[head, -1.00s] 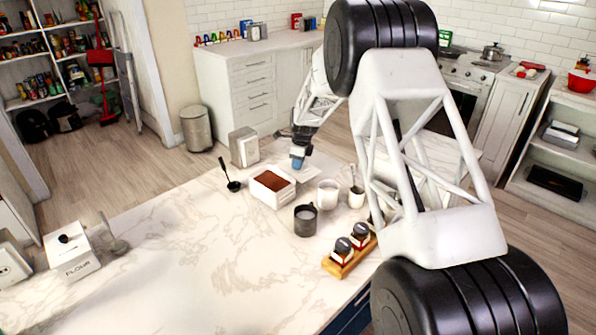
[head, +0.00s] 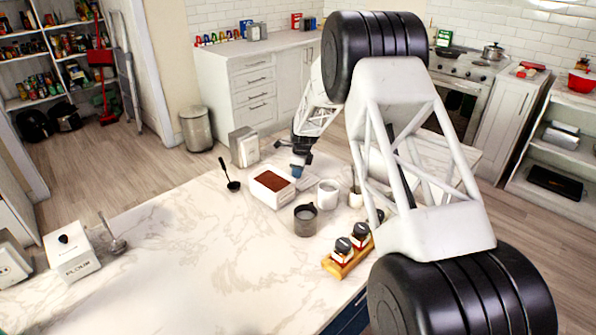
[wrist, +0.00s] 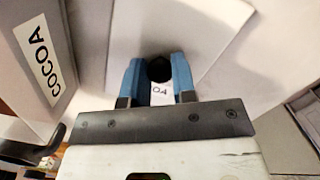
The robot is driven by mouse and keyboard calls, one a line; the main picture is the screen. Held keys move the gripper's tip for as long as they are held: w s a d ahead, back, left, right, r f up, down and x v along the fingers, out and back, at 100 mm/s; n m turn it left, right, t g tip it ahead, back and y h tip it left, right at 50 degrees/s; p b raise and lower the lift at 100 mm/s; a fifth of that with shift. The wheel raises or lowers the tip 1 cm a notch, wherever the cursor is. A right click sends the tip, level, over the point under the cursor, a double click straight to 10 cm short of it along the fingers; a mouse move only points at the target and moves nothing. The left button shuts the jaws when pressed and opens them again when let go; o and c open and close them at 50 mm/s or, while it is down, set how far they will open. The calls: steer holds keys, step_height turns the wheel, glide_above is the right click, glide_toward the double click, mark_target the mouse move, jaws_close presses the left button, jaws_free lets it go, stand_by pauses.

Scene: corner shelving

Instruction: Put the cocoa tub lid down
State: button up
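The cocoa tub lid (wrist: 205,40) is a flat white panel with a black knob (wrist: 158,69). In the wrist view the blue fingers of my gripper (wrist: 157,72) stand on both sides of the knob, close against it. A small label ending in "OA" shows between them. In the head view the gripper (head: 297,170) is low over the counter, just behind the open cocoa tub (head: 277,201), which holds brown powder. The tub's labelled wall (wrist: 40,60) is at left in the wrist view. I cannot tell whether the lid touches the counter.
A white mug (head: 328,193), a dark grey mug (head: 305,221) and a wooden rack with jars (head: 347,262) stand right of the tub. A black scoop (head: 231,181) and a metal napkin holder (head: 244,148) are to its left. The front-left counter (head: 190,250) is mostly clear.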

steer(key=o, duration=0.4)
steer(key=shift+r, duration=0.1)
step_height(320, 180, up, 12)
steer(key=d, duration=0.1)
steer(key=shift+s+d, duration=0.2)
stand_by(0.4)
stand_by(0.5)
steer(key=shift+r, duration=0.1)
